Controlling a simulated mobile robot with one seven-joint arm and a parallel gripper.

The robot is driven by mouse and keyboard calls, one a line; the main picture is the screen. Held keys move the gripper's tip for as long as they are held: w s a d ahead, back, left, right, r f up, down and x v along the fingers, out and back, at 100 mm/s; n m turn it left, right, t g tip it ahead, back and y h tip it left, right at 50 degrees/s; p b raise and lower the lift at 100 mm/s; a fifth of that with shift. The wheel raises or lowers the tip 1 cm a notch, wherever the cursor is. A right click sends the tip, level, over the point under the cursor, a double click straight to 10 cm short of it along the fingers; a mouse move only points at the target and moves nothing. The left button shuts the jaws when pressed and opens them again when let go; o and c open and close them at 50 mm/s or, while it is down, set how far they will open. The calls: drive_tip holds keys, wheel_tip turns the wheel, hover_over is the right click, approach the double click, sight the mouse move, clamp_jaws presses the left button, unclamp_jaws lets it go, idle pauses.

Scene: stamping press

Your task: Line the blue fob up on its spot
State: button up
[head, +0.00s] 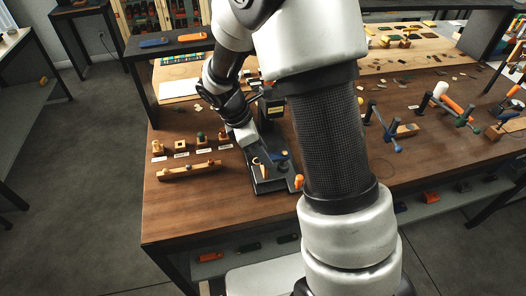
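A small blue piece (281,156), which looks like the blue fob, shows at the black stamping press (260,187), just right of my gripper. It is too small to tell whether it lies flat or what it rests on. My gripper (262,155) reaches down over the press bed. Its fingers are too small and dark to tell whether they are open or shut, or whether they touch the blue piece. A tan pointed piece (263,171) shows at the front of the bed. My arm hides part of the press's right side.
The press stands on a brown wooden table (220,205). Left of it are small stamps on wooden blocks (181,147) and a wooden rack (187,171). An orange knob (298,181) is at the press's right. Clamps (382,125) lie farther right. The table's front left is clear.

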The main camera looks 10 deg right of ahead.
drive_tip(key=shift+r, duration=0.1)
idle(0.4)
wheel_tip(320, 180, up, 7)
drive_tip(key=p, duration=0.6)
idle(0.3)
drive_tip(key=s+r+m+t+y, duration=0.4)
drive_tip(key=s+r+m+t, duration=0.1)
drive_tip(key=s+r+m, duration=1.3)
wheel_tip(320, 180, up, 4)
drive_tip(key=shift+s+f+t+y, duration=0.2)
drive_tip(key=shift+f+t+y, duration=0.05)
drive_tip(key=shift+t+y, duration=0.05)
